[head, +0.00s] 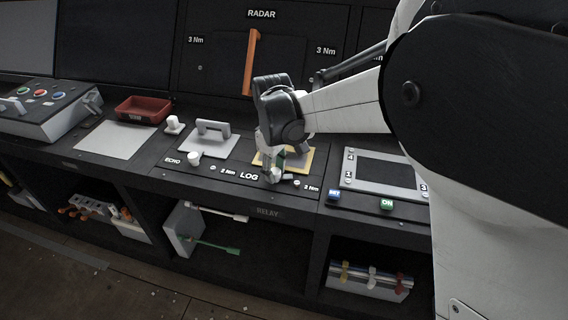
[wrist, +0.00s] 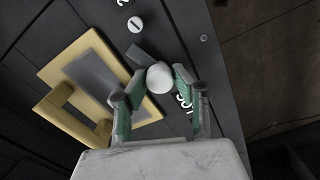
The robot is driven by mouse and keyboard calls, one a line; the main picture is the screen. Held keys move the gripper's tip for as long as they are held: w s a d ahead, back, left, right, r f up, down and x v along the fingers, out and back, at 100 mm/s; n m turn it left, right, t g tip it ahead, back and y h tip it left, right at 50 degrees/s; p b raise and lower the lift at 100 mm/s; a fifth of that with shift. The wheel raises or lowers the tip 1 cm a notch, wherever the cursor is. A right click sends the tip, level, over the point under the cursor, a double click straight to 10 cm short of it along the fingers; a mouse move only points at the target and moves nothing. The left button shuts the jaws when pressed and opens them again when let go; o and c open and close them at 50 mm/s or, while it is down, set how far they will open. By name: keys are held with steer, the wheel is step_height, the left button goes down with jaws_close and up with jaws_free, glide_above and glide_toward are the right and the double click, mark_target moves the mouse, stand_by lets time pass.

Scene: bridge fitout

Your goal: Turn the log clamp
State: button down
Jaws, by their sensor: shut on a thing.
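The log clamp (wrist: 160,77) shows in the wrist view as a round white knob with a short dark grey bar beside it, by the LOG lettering. My gripper (wrist: 159,86) has its green-padded fingers on both sides of the knob and is shut on it. In the head view my gripper (head: 272,172) points down at the console by the LOG label, and it mostly hides the clamp. A yellow plate with a handle (wrist: 99,85) lies left of the knob in the wrist view. Part of the grey bar lies toward this plate.
The ECHO clamp (head: 194,158) and a grey plate with a handle (head: 212,130) are to the left. A grey frame (head: 350,183) with SET and ON buttons is to the right. An orange lever (head: 250,62) stands behind my gripper. Open shelves lie below.

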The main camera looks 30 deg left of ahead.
mark_target(275, 170)
steer(key=shift+m+b, duration=0.3)
steer(key=shift+m, duration=1.4)
steer(key=c, duration=1.4)
jaws_free()
steer(key=shift+r, duration=0.1)
step_height(275, 170, up, 12)
steer(key=shift+f, duration=0.1)
